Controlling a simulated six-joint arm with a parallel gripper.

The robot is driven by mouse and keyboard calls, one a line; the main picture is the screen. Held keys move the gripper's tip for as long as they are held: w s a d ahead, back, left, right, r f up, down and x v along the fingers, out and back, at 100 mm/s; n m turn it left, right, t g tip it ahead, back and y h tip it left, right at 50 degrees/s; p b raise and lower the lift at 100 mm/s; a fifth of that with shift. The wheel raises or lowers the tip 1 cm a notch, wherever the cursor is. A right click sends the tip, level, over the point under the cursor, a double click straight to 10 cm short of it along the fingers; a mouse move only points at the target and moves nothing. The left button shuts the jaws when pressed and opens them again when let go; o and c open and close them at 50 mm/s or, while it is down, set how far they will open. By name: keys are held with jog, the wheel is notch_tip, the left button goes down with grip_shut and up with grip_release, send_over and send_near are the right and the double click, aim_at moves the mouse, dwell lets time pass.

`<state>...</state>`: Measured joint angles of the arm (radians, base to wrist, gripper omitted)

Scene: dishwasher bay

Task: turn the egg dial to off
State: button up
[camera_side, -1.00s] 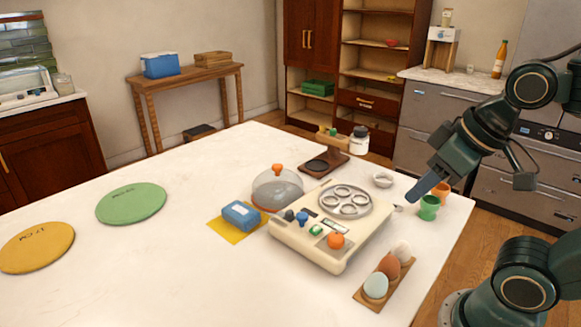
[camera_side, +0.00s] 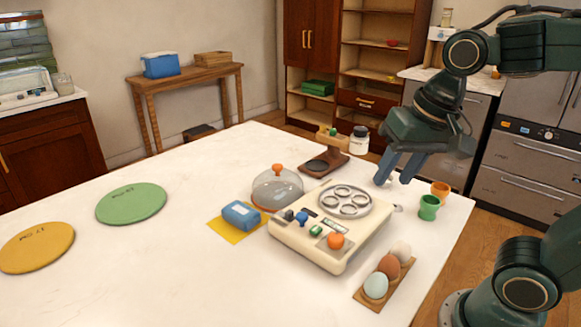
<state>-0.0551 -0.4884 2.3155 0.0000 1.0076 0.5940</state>
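A cream egg cooker (camera_side: 320,259) stands on the white table, with a round metal egg tray (camera_side: 345,201) on its top. Its front panel carries a large orange knob (camera_side: 336,241), a green control (camera_side: 316,231), a blue knob (camera_side: 302,217) and a dark knob (camera_side: 289,215). I cannot read which is the egg dial or its setting. My gripper (camera_side: 393,183) is in the air right of the egg tray, up and to the right of the knobs and apart from them. Its two fingers point down, spread with a gap, and nothing shows between them.
A clear dome lid (camera_side: 278,189) and a blue sponge (camera_side: 241,214) on a yellow cloth sit left of the cooker. An egg holder (camera_side: 370,294) with eggs stands in front right. Green (camera_side: 429,207) and orange (camera_side: 440,191) cups stand right.

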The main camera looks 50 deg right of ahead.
aim_at(336, 237)
jog(key=w+a+f+m+g, duration=0.1)
jog(key=w+a+m+g, duration=0.2)
jog(key=w+m, duration=0.5)
jog(key=shift+a+f+m+g, duration=0.15)
jog(key=shift+f+m+g, duration=0.2)
jog(key=shift+m, duration=0.85)
jog(key=shift+w+f, duration=0.1)
jog(key=shift+f, duration=0.1)
notch_tip(336, 237, down, 14)
jog(key=shift+r, duration=0.25)
jog(key=c, duration=0.7)
